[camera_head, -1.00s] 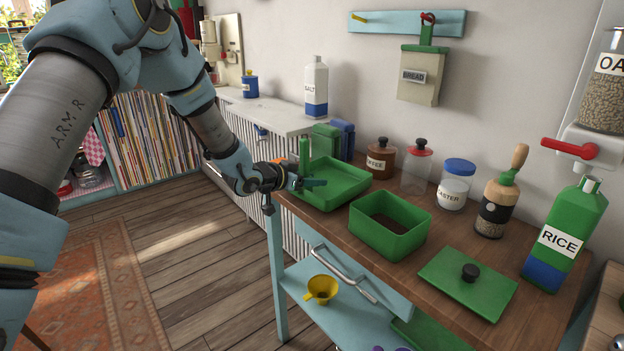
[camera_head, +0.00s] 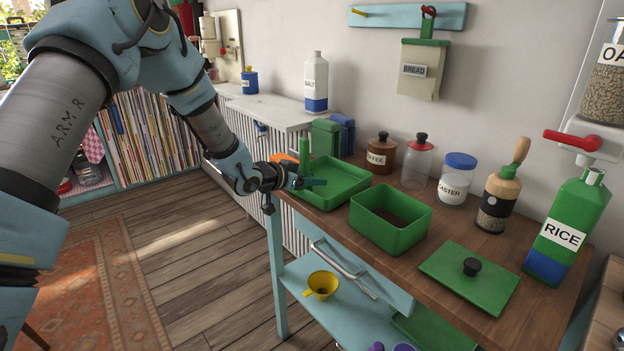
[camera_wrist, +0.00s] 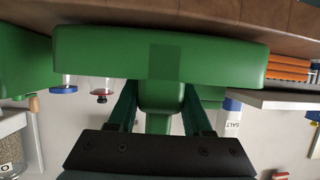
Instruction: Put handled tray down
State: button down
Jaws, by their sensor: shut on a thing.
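The handled tray (camera_head: 338,183) is a shallow green square tray at the left end of the wooden counter. In the wrist view, the handle (camera_wrist: 160,122) is between the fingers of my gripper (camera_wrist: 160,95), and the tray's green side (camera_wrist: 220,55) spans the picture close to the counter. The tray looks level; I cannot tell whether its base touches the counter.
An open green box (camera_head: 392,238) stands right of the tray. A green lid (camera_head: 470,282), jars and a rice bottle (camera_head: 566,228) fill the right side. Green and blue canisters (camera_head: 326,138) stand behind the tray. A yellow funnel (camera_head: 322,284) sits on the shelf below.

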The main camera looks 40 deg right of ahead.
jog(key=shift+f, duration=0.3)
jog(key=shift+c, duration=1.2)
grip_release()
jog(key=b+v, duration=0.3)
jog(key=v, duration=0.7)
jog(key=shift+a+r, duration=0.2)
jog(key=shift+a, duration=0.15)
grip_shut()
